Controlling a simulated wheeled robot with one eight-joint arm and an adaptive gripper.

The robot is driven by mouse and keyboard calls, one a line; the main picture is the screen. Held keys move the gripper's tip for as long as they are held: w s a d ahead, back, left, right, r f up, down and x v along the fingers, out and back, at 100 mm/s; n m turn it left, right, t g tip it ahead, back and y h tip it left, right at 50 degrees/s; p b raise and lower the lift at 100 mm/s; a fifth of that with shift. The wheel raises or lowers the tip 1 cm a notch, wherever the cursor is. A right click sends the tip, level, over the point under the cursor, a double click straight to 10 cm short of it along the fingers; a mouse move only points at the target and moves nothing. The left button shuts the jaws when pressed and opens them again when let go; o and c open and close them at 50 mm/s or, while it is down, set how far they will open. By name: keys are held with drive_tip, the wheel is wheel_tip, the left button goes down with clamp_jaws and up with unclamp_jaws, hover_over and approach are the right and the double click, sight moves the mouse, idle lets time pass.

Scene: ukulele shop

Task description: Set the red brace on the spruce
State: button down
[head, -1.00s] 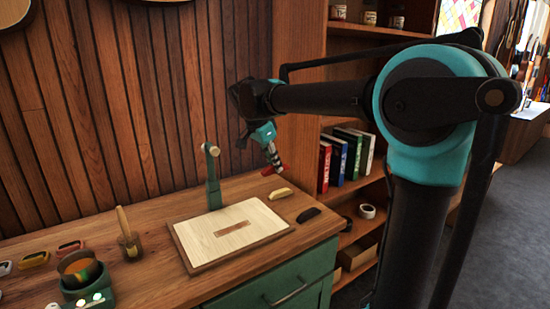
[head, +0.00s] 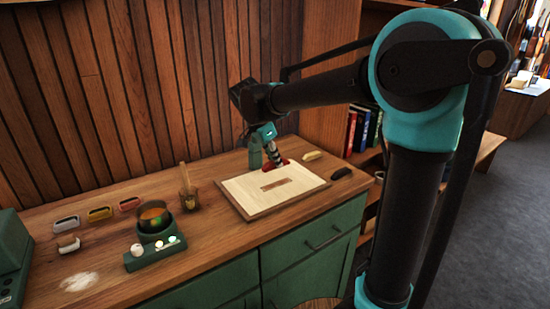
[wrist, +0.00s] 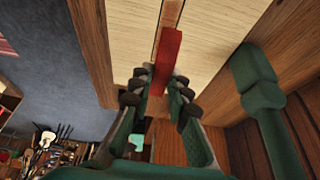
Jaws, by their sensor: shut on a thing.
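The red brace (wrist: 168,60) is a short red bar held between the fingers of my gripper (wrist: 158,90). The head view shows my gripper (head: 279,164) shut on it at the far side of the spruce (head: 300,181), a pale board on a brown-edged base. A brown strip (head: 274,184) lies in the middle of the spruce. In the wrist view the red brace overlaps the line of the strip (wrist: 171,12) over the pale wood. I cannot tell whether the brace touches the spruce.
A green post (head: 255,157) stands at the board's far edge, close to my gripper. A cream piece (head: 311,155) and a black piece (head: 341,173) lie right of the board. A brush pot (head: 189,198) and a glue pot (head: 154,219) stand to the left.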

sight(278, 184)
drive_tip(key=shift+f, duration=3.25)
drive_tip(key=c, duration=1.1)
unclamp_jaws()
drive_tip(key=shift+r, duration=3.5)
